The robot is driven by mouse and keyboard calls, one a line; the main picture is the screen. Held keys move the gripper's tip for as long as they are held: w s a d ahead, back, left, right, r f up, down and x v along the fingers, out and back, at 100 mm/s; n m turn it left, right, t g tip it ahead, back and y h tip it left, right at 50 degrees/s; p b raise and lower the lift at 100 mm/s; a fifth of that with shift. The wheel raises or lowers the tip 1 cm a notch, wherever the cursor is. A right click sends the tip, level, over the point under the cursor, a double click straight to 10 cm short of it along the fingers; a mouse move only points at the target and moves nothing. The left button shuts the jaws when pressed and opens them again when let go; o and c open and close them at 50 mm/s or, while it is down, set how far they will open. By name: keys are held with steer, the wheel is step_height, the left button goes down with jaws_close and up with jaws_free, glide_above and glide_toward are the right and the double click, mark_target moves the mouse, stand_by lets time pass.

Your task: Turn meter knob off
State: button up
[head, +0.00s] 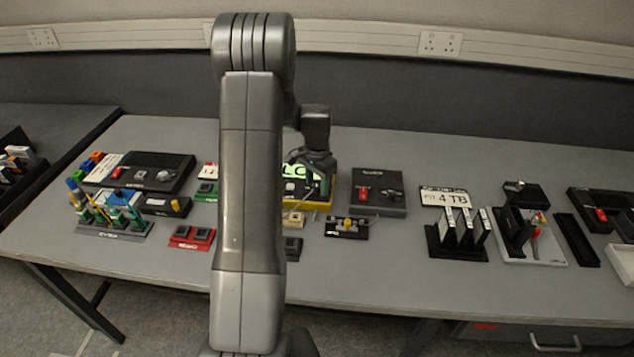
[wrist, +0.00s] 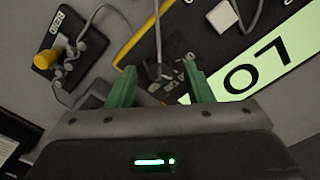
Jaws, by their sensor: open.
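The meter (head: 320,206) is a black device with a yellow edge and a lit green display reading "LO", partly hidden behind my arm in the head view. In the wrist view its yellow edge (wrist: 135,45) and the display (wrist: 262,62) show. My gripper (wrist: 158,82) is open, its two green fingers pointing down over the meter's dark face. A small dark grey part (wrist: 165,72) with pale marks shows between the fingertips; I cannot tell whether it is the knob or which way it points. In the head view my gripper (head: 318,182) is over the meter.
A small black board (head: 347,227) with a yellow peg and looped grey cable lies close by; the peg shows in the wrist view (wrist: 46,59). Cables cross the meter near a white block (wrist: 222,16). A dark box (head: 379,192) with a red switch stands to the right.

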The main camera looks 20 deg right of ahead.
steer(key=shift+f, duration=0.2)
steer(key=shift+c, duration=0.4)
steer(key=c, duration=0.9)
steer(key=shift+n, duration=0.3)
steer(key=n+b, duration=0.2)
steer(key=n, duration=0.1)
steer(key=shift+n+b, duration=0.35)
steer(key=shift+n, duration=1.75)
steer(key=shift+r, duration=0.1)
